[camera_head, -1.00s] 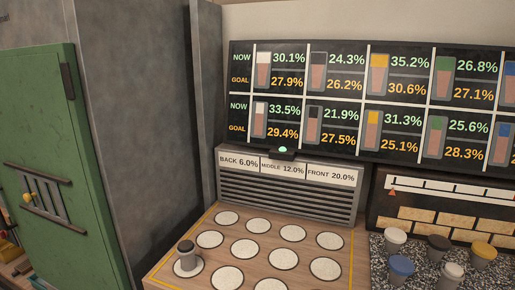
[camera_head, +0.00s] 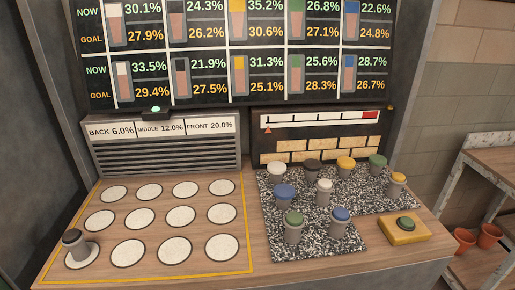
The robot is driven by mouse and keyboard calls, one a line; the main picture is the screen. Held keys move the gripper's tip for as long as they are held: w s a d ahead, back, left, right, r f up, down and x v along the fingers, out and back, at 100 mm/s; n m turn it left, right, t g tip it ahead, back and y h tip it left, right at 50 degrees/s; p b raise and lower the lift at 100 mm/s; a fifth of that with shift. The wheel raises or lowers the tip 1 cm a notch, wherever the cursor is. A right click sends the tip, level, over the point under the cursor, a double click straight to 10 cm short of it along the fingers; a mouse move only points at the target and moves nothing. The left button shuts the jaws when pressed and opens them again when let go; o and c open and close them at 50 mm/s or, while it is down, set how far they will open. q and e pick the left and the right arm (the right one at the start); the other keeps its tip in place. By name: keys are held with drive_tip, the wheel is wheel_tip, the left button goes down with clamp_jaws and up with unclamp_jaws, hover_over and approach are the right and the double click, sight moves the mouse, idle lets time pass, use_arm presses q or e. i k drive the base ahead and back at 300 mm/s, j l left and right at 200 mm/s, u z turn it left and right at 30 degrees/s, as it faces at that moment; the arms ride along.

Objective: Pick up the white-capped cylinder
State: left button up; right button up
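Two cylinders with white caps stand upright on the speckled mat (camera_head: 345,241). One white-capped cylinder (camera_head: 276,172) is at the mat's back left, with a wide cap. The other white-capped cylinder (camera_head: 324,191) is near the mat's middle, with a narrower cap and a grey body. Neither of my grippers is in view.
Blue, green, yellow and dark-capped cylinders crowd around both, including a blue one (camera_head: 284,196) and a dark one (camera_head: 313,168). A dark-capped cylinder (camera_head: 75,244) stands on a front-left pad; the other round pads are empty.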

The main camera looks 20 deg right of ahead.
sight(324, 187)
drive_tip(key=z, duration=1.3)
